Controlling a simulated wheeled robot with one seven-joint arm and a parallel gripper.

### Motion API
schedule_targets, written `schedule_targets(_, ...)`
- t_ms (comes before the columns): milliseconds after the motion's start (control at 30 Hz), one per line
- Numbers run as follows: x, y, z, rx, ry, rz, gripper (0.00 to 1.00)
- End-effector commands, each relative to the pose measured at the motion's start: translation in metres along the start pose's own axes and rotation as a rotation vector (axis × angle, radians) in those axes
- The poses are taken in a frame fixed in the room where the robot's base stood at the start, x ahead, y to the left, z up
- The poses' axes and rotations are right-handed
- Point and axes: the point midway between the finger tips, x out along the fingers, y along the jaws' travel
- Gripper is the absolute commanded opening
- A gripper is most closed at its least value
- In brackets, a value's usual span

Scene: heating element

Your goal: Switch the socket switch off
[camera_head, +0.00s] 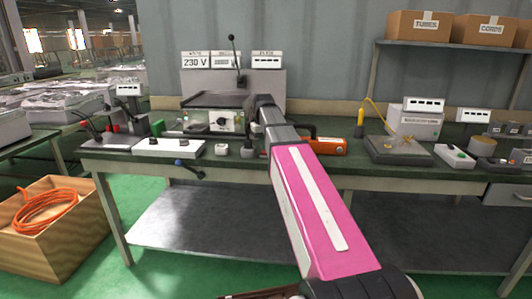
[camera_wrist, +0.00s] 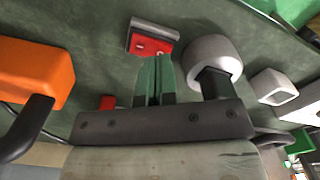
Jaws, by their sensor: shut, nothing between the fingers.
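A small red rocker (camera_wrist: 149,44) with a white mark sits in a grey housing on the dark green bench top in the wrist view. It looks like the socket switch, but I cannot read its on or off position. My gripper (camera_wrist: 157,62) is shut and empty, its green fingertips close to the near edge of the red part. I cannot tell whether they touch. In the head view my pink arm reaches over the bench and hides the fingers and the red rocker.
An orange object (camera_wrist: 35,72) lies to the left and shows in the head view (camera_head: 327,146). A white strip (camera_head: 168,147) lies along the bench front.

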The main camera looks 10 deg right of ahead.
Motion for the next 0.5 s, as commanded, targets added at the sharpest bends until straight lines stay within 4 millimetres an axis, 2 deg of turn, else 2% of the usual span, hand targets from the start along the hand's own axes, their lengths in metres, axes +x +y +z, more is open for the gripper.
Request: schedule_targets(500, 0.0065, 0.0000, 0.0002, 0.000, 0.000, 0.000, 0.00)
